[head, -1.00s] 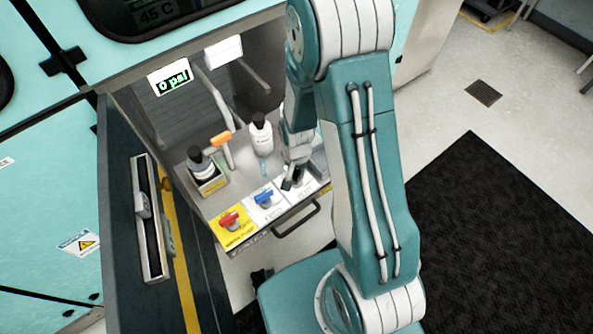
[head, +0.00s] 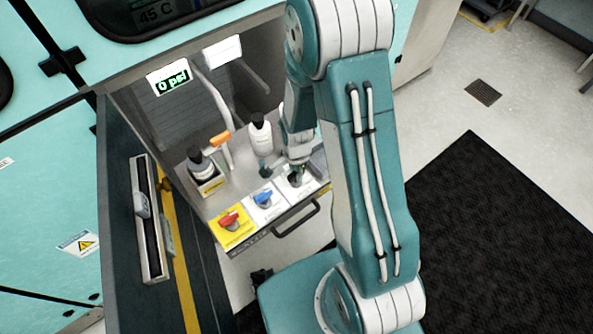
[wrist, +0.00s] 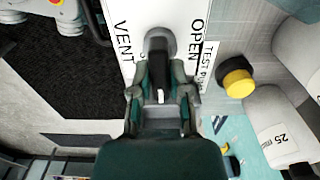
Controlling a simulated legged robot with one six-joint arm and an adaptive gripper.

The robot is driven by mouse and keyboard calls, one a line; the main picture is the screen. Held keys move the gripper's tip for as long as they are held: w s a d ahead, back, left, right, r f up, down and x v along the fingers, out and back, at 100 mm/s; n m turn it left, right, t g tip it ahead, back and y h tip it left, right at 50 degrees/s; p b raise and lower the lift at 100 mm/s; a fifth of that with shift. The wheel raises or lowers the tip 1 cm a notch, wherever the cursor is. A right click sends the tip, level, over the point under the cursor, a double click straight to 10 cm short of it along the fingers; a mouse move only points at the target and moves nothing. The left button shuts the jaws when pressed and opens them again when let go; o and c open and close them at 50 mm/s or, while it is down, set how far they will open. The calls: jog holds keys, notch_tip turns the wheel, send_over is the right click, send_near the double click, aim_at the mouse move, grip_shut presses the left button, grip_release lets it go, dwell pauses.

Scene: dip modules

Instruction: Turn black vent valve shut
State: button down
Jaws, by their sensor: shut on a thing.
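The black vent valve (wrist: 158,68) has a black lever on a round grey base, on a white plate marked VENT and OPEN in the wrist view. The lever points from the base towards my gripper (wrist: 160,92), whose fingers sit on both sides of it and are shut on it. In the head view my gripper (head: 297,170) is over the rightmost plate of the valve row, and the vent valve is mostly hidden beneath it. The pressure display (head: 172,85) reads 0 psi.
A red-handled valve (head: 230,219) on yellow and a blue-handled valve (head: 264,198) on white lie to the left. Behind stand a white bottle (head: 260,137), a boxed bottle (head: 203,168) and an orange-topped lever (head: 220,139). A yellow-topped black knob (wrist: 238,84) is right of the vent plate.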

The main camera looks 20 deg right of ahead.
jog(key=shift+s, duration=0.1)
dwell(0.4)
jog(key=c, duration=0.6)
grip_release()
jog(key=shift+a, duration=0.15)
notch_tip(320, 180, up, 12)
jog(key=s+r+n+t, duration=0.2)
jog(key=s+r+n, duration=0.5)
jog(key=r, duration=0.4)
jog(key=s+r+n+t, duration=0.3)
jog(key=s+r+n, duration=0.3)
jog(key=r, duration=0.5)
jog(key=shift+s+r+n+t, duration=0.2)
jog(key=shift+s+n+t, duration=0.15)
jog(key=shift+n, duration=0.35)
